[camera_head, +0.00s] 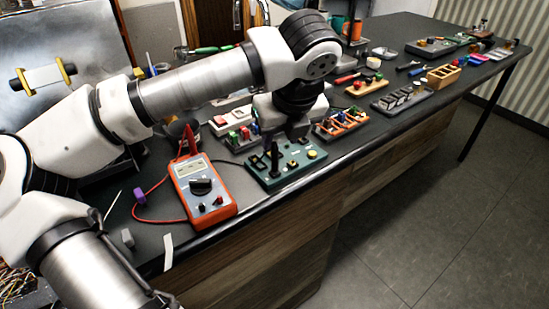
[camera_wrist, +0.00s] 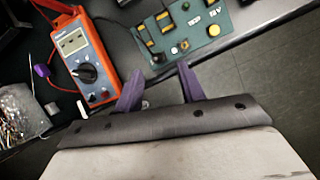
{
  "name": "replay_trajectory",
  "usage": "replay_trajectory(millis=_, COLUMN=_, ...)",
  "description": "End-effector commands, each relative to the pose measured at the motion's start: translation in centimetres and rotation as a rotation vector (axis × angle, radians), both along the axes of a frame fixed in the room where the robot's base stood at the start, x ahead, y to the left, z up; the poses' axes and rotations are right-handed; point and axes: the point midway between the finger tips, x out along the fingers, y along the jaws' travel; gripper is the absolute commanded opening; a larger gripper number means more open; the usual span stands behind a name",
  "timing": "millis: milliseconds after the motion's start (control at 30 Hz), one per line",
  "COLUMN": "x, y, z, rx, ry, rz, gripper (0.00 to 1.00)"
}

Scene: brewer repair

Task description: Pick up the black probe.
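A black upright piece (camera_head: 274,157), which looks like the black probe, stands at the left part of the green board (camera_head: 297,170) in the head view. In the wrist view a dark piece (camera_wrist: 152,42) at the board's left end may be the same probe, but it is too blurred to be sure.
An orange multimeter (camera_head: 203,190) with a red lead and purple clip (camera_head: 139,195) lies left of the board. An orange rack (camera_head: 341,124) and a wooden block (camera_head: 443,76) stand farther right. A clear bin of wires (camera_wrist: 22,115) is at left. Floor lies past the bench edge.

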Motion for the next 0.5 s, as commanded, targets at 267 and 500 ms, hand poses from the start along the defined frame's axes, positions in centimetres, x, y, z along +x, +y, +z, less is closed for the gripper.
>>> replay_trajectory(millis=267, x=1.1, y=0.6, z=-1.9, rx=-0.003, ry=0.003, rz=-0.001, gripper=0.39)
replay_trajectory(millis=500, x=2.2, y=1.1, z=-4.8, rx=-0.002, ry=0.000, rz=-0.003, gripper=0.39)
